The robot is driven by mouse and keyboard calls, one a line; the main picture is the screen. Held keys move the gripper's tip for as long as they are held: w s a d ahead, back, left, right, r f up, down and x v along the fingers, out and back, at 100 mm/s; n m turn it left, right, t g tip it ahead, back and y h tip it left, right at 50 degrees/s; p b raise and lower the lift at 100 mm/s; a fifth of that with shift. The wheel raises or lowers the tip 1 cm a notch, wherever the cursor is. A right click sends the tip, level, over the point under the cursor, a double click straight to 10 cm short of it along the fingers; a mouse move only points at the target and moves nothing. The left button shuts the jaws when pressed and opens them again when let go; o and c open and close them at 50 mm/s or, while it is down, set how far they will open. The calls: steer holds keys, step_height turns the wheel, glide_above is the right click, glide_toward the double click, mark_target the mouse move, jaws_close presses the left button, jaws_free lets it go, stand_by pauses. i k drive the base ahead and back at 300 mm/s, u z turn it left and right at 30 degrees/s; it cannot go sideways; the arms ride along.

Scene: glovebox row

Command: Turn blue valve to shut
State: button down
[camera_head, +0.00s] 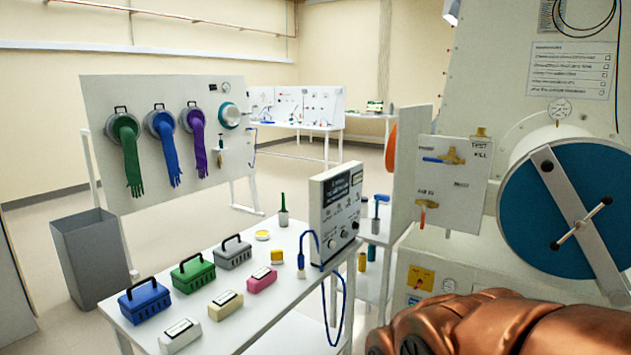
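The blue valve (438,160) is on a white panel (474,205) at the right of the head view. Its blue lever lies almost level and points left from a brass body. Small labels sit above the lever and below it to the right, too small to read. Below is a second brass valve (423,212) with an orange-red handle hanging down. My copper-coloured arm crosses the lower right, below the panel and apart from the blue valve. My gripper is not in view.
A large blue disc with a crossbar handle (580,215) sticks out right of the panel. A white bench (255,312) with coloured cases and a meter box (337,208) stands left. A grey bin (92,255) and a glove panel (100,95) stand farther left. Open floor lies behind.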

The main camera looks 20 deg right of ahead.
mark_target(448, 162)
steer(key=k, duration=0.6)
steer(key=z, duration=0.8)
steer(key=i, duration=0.75)
steer(key=z, duration=0.55)
steer(key=i, duration=1.4)
steer(key=z, duration=0.3)
steer(key=k, duration=0.35)
steer(key=z, duration=0.6)
steer(key=i, duration=0.45)
steer(key=u, duration=0.05)
